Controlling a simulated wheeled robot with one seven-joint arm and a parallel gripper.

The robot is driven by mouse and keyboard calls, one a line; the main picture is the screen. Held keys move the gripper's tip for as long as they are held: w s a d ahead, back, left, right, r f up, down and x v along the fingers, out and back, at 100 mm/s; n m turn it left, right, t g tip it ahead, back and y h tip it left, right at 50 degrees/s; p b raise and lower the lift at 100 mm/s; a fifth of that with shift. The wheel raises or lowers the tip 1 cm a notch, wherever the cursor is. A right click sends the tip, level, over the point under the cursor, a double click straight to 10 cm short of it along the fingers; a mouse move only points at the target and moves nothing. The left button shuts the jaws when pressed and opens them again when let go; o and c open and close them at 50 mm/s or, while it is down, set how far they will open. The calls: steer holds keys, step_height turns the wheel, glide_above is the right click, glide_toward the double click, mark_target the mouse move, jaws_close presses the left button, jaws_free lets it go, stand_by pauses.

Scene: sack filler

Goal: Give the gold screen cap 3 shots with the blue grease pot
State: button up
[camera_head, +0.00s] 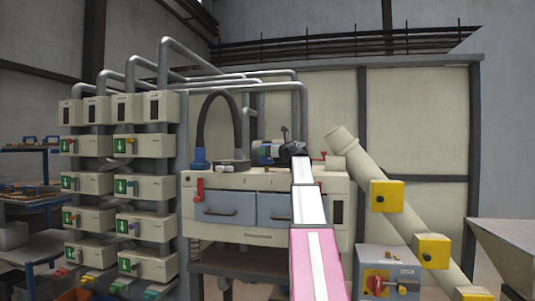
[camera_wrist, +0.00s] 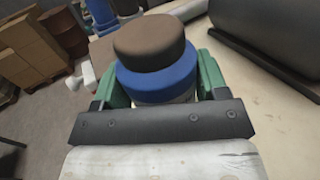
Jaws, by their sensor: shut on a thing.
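The blue grease pot (camera_wrist: 158,82), a round blue body with a brown top, is between the green fingers of my gripper (camera_wrist: 160,92) in the wrist view. My gripper is shut on it, and the fingers hide its lower part. In the head view my gripper (camera_head: 288,148) is at the end of my pink and white arm, over the top of the cream machine (camera_head: 268,234). I cannot make out the gold screen cap in either view.
A black hose (camera_head: 211,96) arches up from the machine top beside a blue fitting (camera_head: 199,160). A slanted cream tube (camera_head: 385,215) with yellow boxes stands to the right. Cream switch boxes (camera_head: 84,183) fill the left. A dark grey rounded body (camera_wrist: 270,35) lies at upper right in the wrist view.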

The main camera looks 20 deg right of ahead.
stand_by(0.3)
steer(key=shift+r, duration=2.55)
